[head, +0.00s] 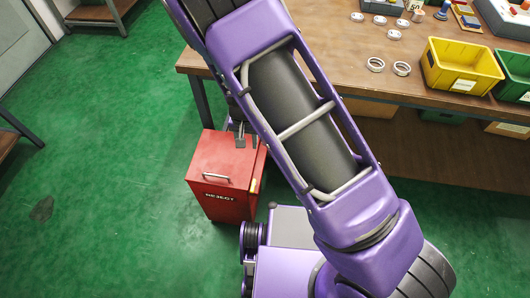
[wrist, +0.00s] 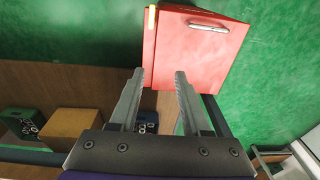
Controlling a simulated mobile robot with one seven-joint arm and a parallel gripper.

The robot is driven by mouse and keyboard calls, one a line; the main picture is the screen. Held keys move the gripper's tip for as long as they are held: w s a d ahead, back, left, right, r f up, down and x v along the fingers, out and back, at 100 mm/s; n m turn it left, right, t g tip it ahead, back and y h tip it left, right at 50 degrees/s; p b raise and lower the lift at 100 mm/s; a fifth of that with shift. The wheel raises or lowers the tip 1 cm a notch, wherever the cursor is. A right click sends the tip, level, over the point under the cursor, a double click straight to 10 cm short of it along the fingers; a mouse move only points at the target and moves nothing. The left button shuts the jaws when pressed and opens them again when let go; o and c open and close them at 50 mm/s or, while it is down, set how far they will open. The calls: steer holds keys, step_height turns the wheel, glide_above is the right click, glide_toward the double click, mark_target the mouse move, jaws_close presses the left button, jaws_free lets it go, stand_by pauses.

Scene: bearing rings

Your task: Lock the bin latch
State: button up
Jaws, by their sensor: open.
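The red bin (head: 222,168) marked REJECT stands on the green floor by the left end of the workbench. Its lid looks shut, with a silver handle (head: 216,177) near the front edge. A small yellow piece, which looks like the latch (head: 253,186), is on the bin's right side. In the wrist view the red bin (wrist: 195,55) is at the top, and the yellow latch (wrist: 151,17) is at its left edge. My gripper (wrist: 160,74) is open and empty, its fingertips over the bin's near edge in the picture. In the head view my arm partly hides my gripper (head: 240,138).
The wooden workbench (head: 330,70) holds metal rings (head: 375,65), a yellow bin (head: 460,68) and a green bin (head: 515,75). A lower shelf (head: 440,160) runs beneath it. My base is close to the red bin's lower right. The floor left of the bin is clear.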

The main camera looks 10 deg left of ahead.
mark_target(253, 184)
steer(key=shift+g, duration=0.6)
steer(key=s+f, duration=0.1)
steer(key=f, duration=0.6)
steer(key=s+d+f+b, duration=0.1)
steer(key=f, duration=0.5)
steer(key=s+f+b, duration=0.1)
steer(key=f, duration=0.6)
steer(key=shift+s+d+f, duration=0.1)
steer(key=shift+d+f, duration=0.2)
jaws_close()
